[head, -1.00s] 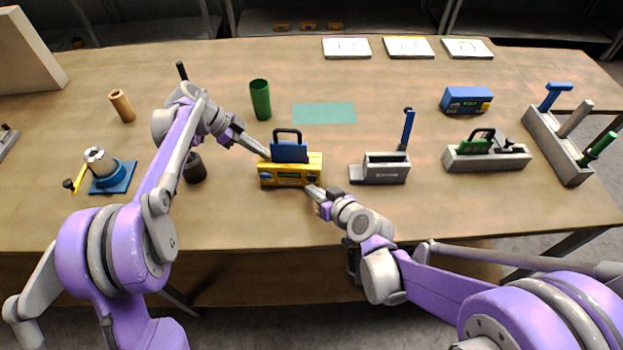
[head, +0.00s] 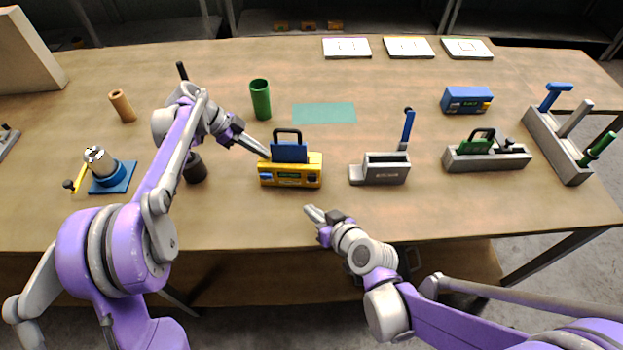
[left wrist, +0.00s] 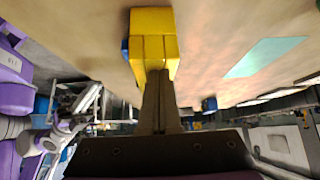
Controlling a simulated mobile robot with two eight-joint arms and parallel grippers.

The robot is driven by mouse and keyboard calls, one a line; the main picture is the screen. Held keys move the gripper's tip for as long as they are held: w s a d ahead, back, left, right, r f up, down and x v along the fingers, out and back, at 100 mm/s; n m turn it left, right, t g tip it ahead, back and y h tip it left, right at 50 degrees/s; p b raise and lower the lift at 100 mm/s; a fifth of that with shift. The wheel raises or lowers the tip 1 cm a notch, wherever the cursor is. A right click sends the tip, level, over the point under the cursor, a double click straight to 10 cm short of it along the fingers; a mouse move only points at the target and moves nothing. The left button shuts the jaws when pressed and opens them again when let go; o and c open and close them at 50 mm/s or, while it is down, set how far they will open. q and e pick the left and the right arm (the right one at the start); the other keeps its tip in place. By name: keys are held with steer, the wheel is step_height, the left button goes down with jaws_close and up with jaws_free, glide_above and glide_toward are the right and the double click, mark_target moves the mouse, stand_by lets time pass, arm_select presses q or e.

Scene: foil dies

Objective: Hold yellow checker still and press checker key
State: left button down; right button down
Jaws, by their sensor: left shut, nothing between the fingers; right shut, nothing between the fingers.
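The yellow checker (head: 312,170) sits on the table in the middle, with a blue block and dark handle (head: 290,150) on its top. Small keys or a panel show on its front face. My left gripper (head: 266,155) is shut, its fingertips at the checker's left end. In the left wrist view the closed fingers (left wrist: 158,85) meet the end of the yellow checker (left wrist: 153,38) and appear to touch it. My right gripper (head: 309,211) is shut and empty, in front of the checker and apart from it, near the table's front edge.
A grey box with a blue lever (head: 382,172) stands right of the checker. A grey holder with a green handle (head: 486,155), a blue box (head: 466,99) and a rack of handles (head: 556,145) are further right. A green cup (head: 260,98) and teal mat (head: 324,113) lie behind.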

stand_by(0.3)
